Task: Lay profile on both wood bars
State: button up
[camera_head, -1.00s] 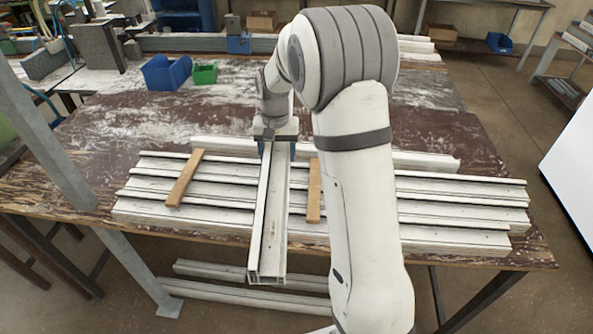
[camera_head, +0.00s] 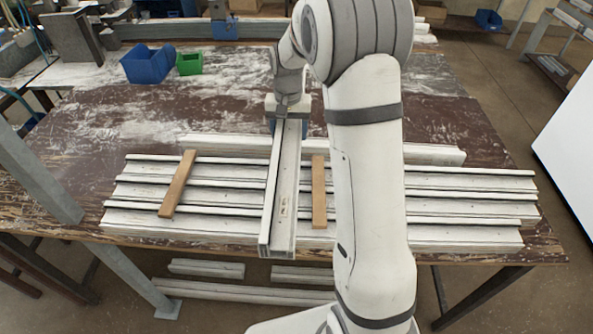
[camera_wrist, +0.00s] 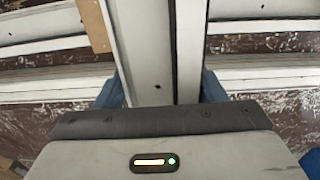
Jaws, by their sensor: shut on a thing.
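My gripper (camera_head: 287,118) is shut on the far end of a white profile (camera_head: 285,195). The profile points toward the camera, crosswise over the long white profiles, between the two wood bars. The left wood bar (camera_head: 177,184) and the right wood bar (camera_head: 319,192) lie across the stacked profiles. In the wrist view, the held profile (camera_wrist: 150,50) runs up from between the blue fingers, and a wood bar (camera_wrist: 94,25) shows on its left. Whether the held profile touches the stack below cannot be told.
Several long white profiles (camera_head: 450,209) lie side by side on the worn brown table (camera_head: 230,105). A blue bin (camera_head: 148,64) and a green bin (camera_head: 189,63) stand at the back left. A grey post (camera_head: 40,175) rises at the left. More profiles lie below the table.

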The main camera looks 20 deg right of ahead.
aim_at(295, 147)
jog(key=shift+w, duration=0.1)
jog(key=shift+r, duration=0.1)
jog(key=n, duration=0.1)
jog(key=s+n+b, duration=0.1)
jog(key=n, duration=0.1)
jog(key=shift+a+r, duration=0.1)
jog(key=shift+r, duration=0.3)
jog(key=s+r+n+b, duration=0.1)
jog(key=n, duration=0.2)
jog(key=s+r+n+b, duration=0.1)
jog(key=s+n, duration=0.1)
jog(key=n, duration=0.2)
jog(key=s+r+n+b, duration=0.1)
jog(key=s+n, duration=0.1)
jog(key=n, duration=0.2)
jog(key=shift+a+r+b, duration=0.1)
jog(key=shift+r+b, duration=0.1)
jog(key=shift+b, duration=0.1)
jog(key=n, duration=0.1)
jog(key=s+r+n, duration=0.1)
jog(key=n, duration=0.1)
jog(key=shift+s+b, duration=0.15)
jog(key=shift+b, duration=0.2)
jog(key=shift+s+f+n, duration=0.1)
jog(key=shift+f+n, duration=0.05)
jog(key=shift+n, duration=0.15)
notch_tip(295, 147, down, 10)
jog(key=shift+r, duration=0.15)
